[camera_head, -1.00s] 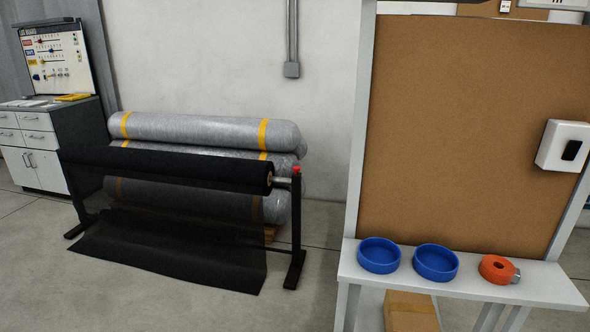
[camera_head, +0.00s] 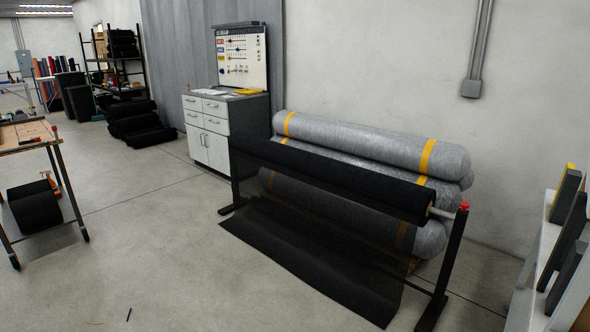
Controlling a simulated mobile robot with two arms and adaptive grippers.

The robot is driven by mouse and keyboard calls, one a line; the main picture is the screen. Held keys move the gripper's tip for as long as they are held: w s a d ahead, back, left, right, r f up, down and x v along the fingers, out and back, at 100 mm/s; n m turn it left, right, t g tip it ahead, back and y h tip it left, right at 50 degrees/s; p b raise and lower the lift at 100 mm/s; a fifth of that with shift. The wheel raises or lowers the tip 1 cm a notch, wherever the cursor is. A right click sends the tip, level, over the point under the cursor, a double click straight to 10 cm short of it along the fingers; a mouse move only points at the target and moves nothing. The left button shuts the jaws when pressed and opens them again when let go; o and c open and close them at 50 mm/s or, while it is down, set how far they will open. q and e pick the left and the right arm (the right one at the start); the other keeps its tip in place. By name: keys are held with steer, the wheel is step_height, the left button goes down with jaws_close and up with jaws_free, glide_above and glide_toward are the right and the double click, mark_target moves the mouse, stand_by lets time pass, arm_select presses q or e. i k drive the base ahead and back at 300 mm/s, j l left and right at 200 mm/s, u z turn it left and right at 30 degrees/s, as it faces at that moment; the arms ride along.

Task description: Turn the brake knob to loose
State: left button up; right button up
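A small red knob (camera_head: 464,206) sits on top of the right post of the black roll stand (camera_head: 447,262). The stand carries a roll of black material (camera_head: 345,180) whose loose sheet (camera_head: 310,255) hangs down to the floor. A cart at the left also has a small red knob-like part (camera_head: 55,131) at its top corner. The frames do not show for certain which one is the brake knob, or how either is turned. Neither of my grippers is in view.
Grey wrapped rolls (camera_head: 375,145) are stacked behind the stand against the wall. A cabinet (camera_head: 225,133) stands beyond them. A wheeled cart (camera_head: 30,138) is at the left, and a white shelf edge (camera_head: 530,270) is at the right. Floor between cart and stand is mostly clear.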

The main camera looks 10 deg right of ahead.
mark_target(463, 205)
steer(key=i+z, duration=0.25)
steer(key=i, duration=0.2)
steer(key=i+z, duration=0.2)
steer(key=i, duration=0.25)
steer(key=i+j+z, duration=0.25)
steer(key=i, duration=0.2)
steer(key=i+j+z, duration=0.2)
steer(key=i, duration=0.25)
steer(key=i+l+z, duration=0.25)
steer(key=i+z, duration=0.25)
steer(key=i, duration=0.35)
steer(key=i+z, duration=0.5)
steer(key=i, duration=0.4)
steer(key=j, duration=0.05)
